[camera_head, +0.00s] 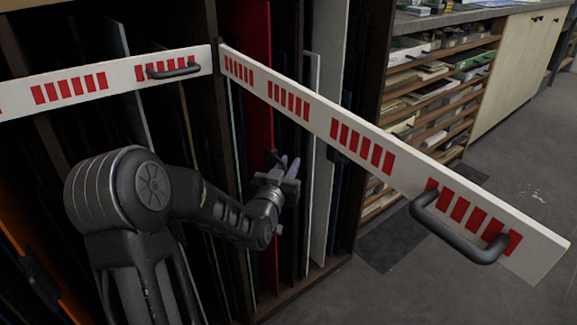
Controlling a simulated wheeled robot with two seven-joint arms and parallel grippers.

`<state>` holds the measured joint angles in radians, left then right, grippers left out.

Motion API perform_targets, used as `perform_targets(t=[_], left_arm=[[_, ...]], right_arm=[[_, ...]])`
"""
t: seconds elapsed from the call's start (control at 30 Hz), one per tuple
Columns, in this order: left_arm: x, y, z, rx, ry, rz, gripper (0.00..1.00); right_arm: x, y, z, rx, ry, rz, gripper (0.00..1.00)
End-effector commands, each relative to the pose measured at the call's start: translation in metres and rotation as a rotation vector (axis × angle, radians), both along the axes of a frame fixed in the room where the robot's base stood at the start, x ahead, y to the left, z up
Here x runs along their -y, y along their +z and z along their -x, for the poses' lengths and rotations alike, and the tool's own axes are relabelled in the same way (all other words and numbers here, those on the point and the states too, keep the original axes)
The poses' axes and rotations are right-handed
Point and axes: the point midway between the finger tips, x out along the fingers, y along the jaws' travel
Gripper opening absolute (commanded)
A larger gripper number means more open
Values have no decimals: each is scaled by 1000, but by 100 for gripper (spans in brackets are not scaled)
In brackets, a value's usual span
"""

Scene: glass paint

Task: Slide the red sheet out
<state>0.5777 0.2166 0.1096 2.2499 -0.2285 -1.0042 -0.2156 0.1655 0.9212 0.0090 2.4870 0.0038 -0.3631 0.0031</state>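The red sheet (257,118) stands upright in the dark rack, among other sheets, behind the hinged white bar. My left gripper (282,163) is below that bar, in front of the rack and close to the red sheet's right edge. Its purple-grey fingertips point up and look slightly apart. I see nothing clearly between them, and I cannot tell whether they touch any sheet. My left forearm hides part of the rack's lower left. My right gripper is not in view.
The white bar with red marks (362,142) swings out toward the right, with a black handle (460,232). Another white bar (110,84) crosses the rack's left side. Shelves with boxes (430,95) stand at the back right.

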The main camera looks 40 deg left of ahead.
Motion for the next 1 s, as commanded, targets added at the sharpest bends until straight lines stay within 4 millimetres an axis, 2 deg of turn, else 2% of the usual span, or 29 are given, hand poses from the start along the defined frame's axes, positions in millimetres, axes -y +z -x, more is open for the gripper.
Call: perform_targets(t=[0.07, 0.3, 1.0], left_arm=[[0, 0, 0, 0, 0, 0, 20], [0, 0, 0, 0, 0, 0, 0], [0, 0, 0, 0, 0, 0, 0]], right_arm=[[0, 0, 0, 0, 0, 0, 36], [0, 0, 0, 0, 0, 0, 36], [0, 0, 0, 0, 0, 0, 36]])
